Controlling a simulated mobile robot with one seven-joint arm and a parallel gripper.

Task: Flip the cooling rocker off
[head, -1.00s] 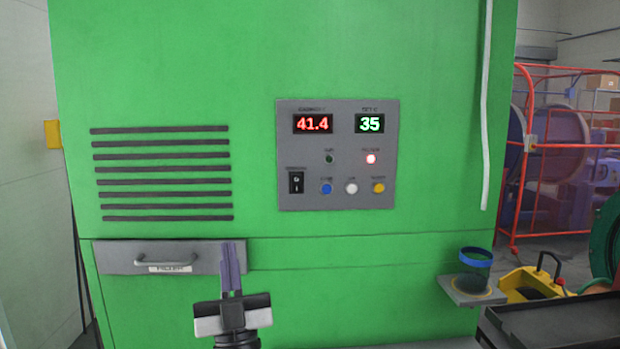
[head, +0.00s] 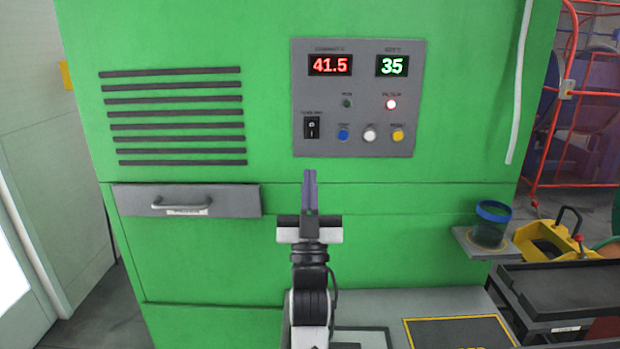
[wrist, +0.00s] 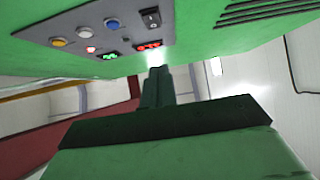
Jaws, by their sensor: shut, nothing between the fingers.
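The cooling rocker (head: 312,128) is a small black switch at the lower left of the grey control panel (head: 430,100) on the green cabinet. It also shows in the wrist view (wrist: 150,17), near the top, where the panel appears upside down. My gripper (head: 310,174) is shut and empty, its fingers pointing up just below the panel's lower edge, below the rocker. In the wrist view my gripper's fingers (wrist: 157,72) are together and apart from the rocker. The rocker's exact tilt is too small to tell.
Blue (head: 343,135), white (head: 370,136) and yellow (head: 397,136) buttons sit right of the rocker. Displays read 41.5 and 35, and a red lamp (head: 391,104) is lit. A filter drawer (head: 235,200) is lower left. A blue-rimmed cup (head: 493,222) stands on a right-hand shelf.

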